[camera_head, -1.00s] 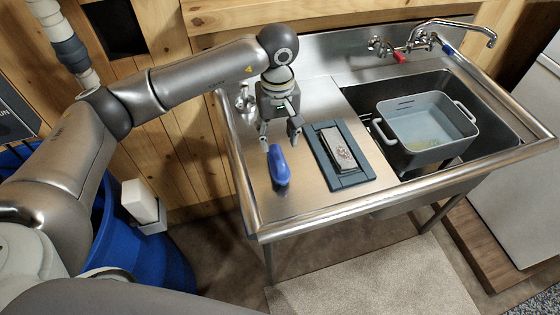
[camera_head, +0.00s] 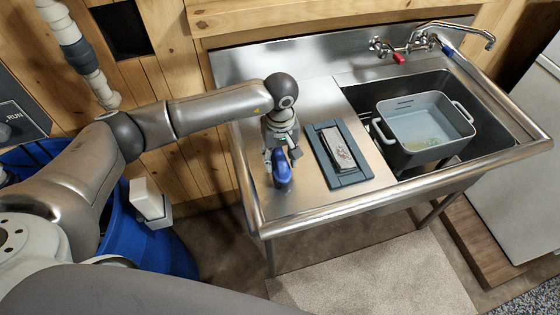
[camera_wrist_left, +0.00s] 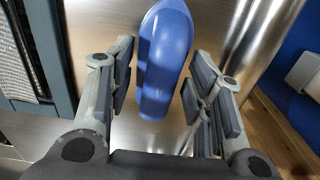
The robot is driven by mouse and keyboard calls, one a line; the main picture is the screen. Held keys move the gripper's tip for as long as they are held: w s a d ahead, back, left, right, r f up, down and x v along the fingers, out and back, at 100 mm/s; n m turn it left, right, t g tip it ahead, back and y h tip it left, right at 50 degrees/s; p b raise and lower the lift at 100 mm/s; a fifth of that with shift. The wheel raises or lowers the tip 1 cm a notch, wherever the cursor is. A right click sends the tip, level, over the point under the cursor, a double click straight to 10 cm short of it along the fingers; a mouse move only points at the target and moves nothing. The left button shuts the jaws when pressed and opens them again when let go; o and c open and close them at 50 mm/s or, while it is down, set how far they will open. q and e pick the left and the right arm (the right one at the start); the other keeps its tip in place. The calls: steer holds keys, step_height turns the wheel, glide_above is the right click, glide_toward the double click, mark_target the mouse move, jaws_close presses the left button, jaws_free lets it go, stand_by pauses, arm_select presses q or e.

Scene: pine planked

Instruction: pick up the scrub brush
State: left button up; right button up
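The scrub brush, whose blue body (camera_head: 283,174) shows, lies on the steel drainboard at the left of the sink. In the left wrist view the blue body (camera_wrist_left: 165,58) runs between the two fingers, with a gap on each side. My left gripper (camera_head: 280,160) is open and low over the brush, and it covers the brush's far end in the head view. The open fingers (camera_wrist_left: 160,90) also show in the left wrist view. The underside of the brush is hidden. My right gripper is not in view.
A dark tray (camera_head: 352,178) holding a grey block (camera_head: 337,149) lies just right of the brush. A grey tub (camera_head: 425,112) with handles sits in the sink basin, below the faucet (camera_head: 420,40). The drainboard in front of the brush is clear.

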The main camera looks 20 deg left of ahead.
arm_select(q)
jaws_close()
steer(key=shift+r, duration=0.15)
steer(key=shift+w+r, duration=0.1)
steer(key=shift+r, duration=0.5)
steer(key=s+r+b, duration=0.1)
steer(key=r, duration=0.1)
steer(key=s+d+r+b, duration=0.1)
steer(key=r, duration=0.1)
steer(key=s+d+r+b, duration=0.1)
steer(key=r, duration=0.1)
steer(key=shift+s, duration=0.2)
steer(key=s+d+r+b, duration=0.3)
steer(key=s+d+r, duration=0.2)
steer(key=s, duration=0.3)
steer(key=shift+s+d+r, duration=0.25)
steer(key=shift+s+r, duration=0.05)
steer(key=shift+r, duration=0.05)
